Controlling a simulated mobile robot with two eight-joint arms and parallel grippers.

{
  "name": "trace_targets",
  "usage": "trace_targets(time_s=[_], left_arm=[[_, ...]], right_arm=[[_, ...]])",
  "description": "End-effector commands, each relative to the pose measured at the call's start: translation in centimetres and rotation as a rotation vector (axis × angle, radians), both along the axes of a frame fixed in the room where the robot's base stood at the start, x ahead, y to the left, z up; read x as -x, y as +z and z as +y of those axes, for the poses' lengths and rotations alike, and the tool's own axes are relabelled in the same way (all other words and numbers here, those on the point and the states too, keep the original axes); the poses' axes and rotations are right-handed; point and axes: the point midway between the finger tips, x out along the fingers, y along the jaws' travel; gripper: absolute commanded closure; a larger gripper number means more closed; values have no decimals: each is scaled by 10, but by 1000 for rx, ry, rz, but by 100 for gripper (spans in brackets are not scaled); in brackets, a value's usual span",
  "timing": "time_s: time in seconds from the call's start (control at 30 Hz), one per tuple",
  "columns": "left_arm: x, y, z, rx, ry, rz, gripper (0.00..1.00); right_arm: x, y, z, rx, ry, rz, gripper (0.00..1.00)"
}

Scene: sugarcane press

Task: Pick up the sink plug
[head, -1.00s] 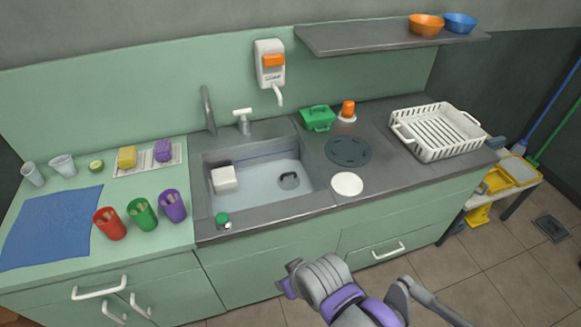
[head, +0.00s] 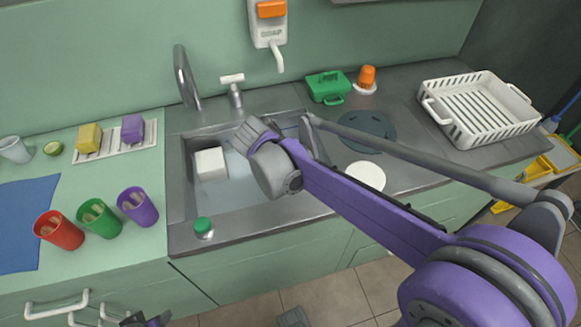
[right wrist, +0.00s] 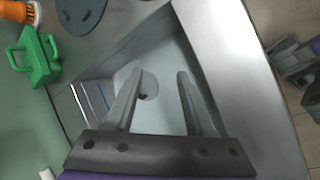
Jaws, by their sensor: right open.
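The sink plug (right wrist: 150,86) is a round grey disc with a darker handle, lying on the sink floor in the right wrist view. In the head view my right arm hides it. My right gripper (right wrist: 156,74) is open above the sink, its two fingers spread on either side of the plug in the picture, nothing held. The gap in height to the plug cannot be told. In the head view the right hand (head: 257,137) is over the sink basin (head: 228,190). A small part of my left gripper (head: 146,319) shows at the bottom edge; its jaws cannot be read.
A white block (head: 210,163) lies in the sink's left part. A green-capped item (head: 203,226) stands on the front rim. The faucet (head: 186,75) rises behind. A green caddy (head: 328,86), white plate (head: 367,175) and dish rack (head: 480,107) are to the right.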

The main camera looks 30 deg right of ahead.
Motion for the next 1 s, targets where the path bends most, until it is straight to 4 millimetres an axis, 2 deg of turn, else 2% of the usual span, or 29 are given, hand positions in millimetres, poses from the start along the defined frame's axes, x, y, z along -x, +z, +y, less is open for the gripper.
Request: trace_targets(time_s=[0.03,0.2,0.4,0.5,0.63,1.0], left_arm=[[0,-22,0,0,0,7,50],[-2,-64,0,0,0,22,50],[-6,-107,0,0,0,36,50],[-7,-118,0,0,0,40,50],[-8,-123,0,0,0,41,50],[-9,-131,0,0,0,44,50]], right_arm=[[-22,-22,-6,63,37,61,45],[-80,-67,-25,277,140,278,45],[-134,-121,-34,478,206,505,45],[-148,-137,-35,539,216,578,45],[-156,-146,-35,577,221,626,45],[-151,-158,-62,585,220,635,45]])
